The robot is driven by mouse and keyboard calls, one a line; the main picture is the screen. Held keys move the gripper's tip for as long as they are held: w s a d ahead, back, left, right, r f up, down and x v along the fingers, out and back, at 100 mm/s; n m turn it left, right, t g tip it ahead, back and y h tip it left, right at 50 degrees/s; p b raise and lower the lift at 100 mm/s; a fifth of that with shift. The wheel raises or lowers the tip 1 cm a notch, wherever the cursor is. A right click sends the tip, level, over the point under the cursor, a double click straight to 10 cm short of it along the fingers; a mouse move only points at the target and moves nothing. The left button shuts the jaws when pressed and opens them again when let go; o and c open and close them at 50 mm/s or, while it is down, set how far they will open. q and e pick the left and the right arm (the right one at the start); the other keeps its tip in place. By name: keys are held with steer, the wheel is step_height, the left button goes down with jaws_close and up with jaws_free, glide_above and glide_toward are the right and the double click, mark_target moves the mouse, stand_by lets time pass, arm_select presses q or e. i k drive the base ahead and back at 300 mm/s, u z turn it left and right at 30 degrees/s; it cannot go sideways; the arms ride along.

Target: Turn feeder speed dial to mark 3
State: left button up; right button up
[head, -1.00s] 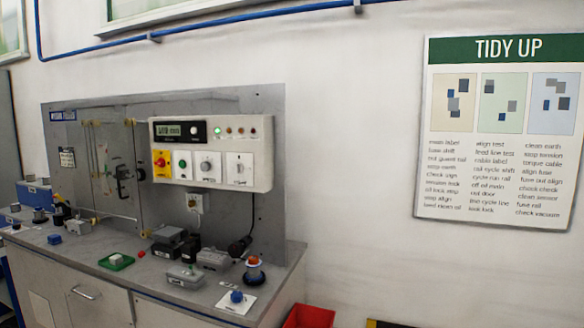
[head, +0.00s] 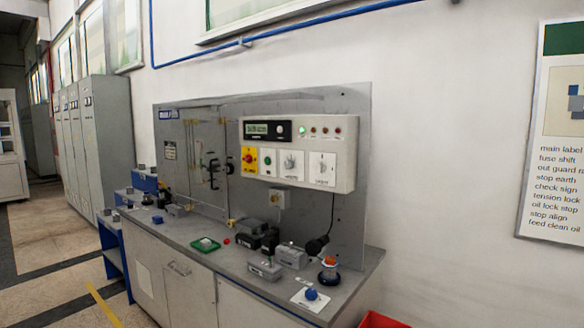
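In the head view a light control box (head: 298,152) is fixed to a grey upright panel (head: 360,105) behind a workbench. On its lower row are a red knob on a yellow plate (head: 249,158), a green button (head: 267,161) and two dials on white plates, a left dial (head: 291,162) and a right dial (head: 322,168). Their labels and marks are too small to read, so I cannot tell which is the feeder speed dial or where it points. A lit display and a row of lamps sit above. Neither of my grippers is in view.
The bench top (head: 225,257) carries a green tray (head: 205,244), grey boxes (head: 265,268), a blue knob on a white plate (head: 311,294) and a red-topped device (head: 328,270). A red bin (head: 382,320) stands at the right. Grey cabinets (head: 105,140) and open floor lie left.

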mark_target(288, 164)
steer(key=k, duration=0.6)
steer(key=u, duration=0.35)
steer(key=i, duration=0.95)
steer(key=z, duration=0.5)
steer(key=i, duration=0.55)
steer(key=z, duration=0.35)
